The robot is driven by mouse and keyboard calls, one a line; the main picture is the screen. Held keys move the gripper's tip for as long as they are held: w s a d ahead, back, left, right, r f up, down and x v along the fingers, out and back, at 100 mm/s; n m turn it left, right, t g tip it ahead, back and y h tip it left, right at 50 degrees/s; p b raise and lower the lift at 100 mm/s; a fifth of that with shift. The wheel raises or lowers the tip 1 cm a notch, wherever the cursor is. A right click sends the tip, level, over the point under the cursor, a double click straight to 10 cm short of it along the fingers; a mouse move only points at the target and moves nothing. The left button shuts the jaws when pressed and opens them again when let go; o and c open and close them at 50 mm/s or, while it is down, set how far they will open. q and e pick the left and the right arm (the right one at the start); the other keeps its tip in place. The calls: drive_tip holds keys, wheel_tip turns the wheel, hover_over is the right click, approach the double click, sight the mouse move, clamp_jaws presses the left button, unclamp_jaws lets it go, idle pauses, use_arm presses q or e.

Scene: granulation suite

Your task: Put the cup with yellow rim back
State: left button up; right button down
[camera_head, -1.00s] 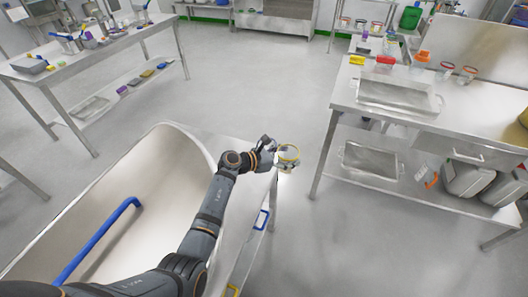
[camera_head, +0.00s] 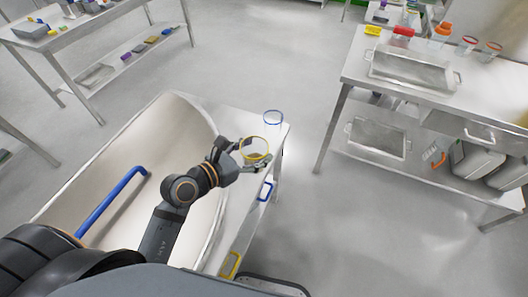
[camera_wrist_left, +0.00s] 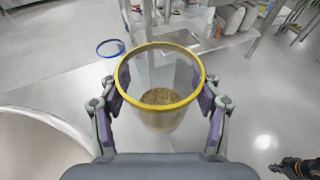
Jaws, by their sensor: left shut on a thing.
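The clear cup with the yellow rim (camera_head: 254,150) is held upright between the fingers of my left gripper (camera_head: 256,164), beside the steel table's right edge. In the left wrist view, the cup (camera_wrist_left: 160,118) sits between both finger pads, with brown grains at its bottom. My left gripper (camera_wrist_left: 160,108) is shut on it. At the lower right of that view, a dark part with an orange band looks like my right gripper (camera_wrist_left: 290,167); its finger state is unclear. It is not seen in the head view.
A large basin (camera_head: 140,140) with a blue bar lies left. A steel bench (camera_head: 357,72) with a tray and several cups stands right, across open floor.

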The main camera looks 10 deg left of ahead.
use_arm(q)
drive_tip(key=w+f, duration=0.8)
drive_tip(key=w, duration=0.1)
drive_tip(key=w+f+b, duration=0.1)
drive_tip(key=w+f, duration=0.4)
drive_tip(key=shift+a, duration=0.25)
drive_tip(key=shift+f, duration=0.1)
drive_tip(key=o, duration=1)
drive_tip(key=shift+o, duration=0.2)
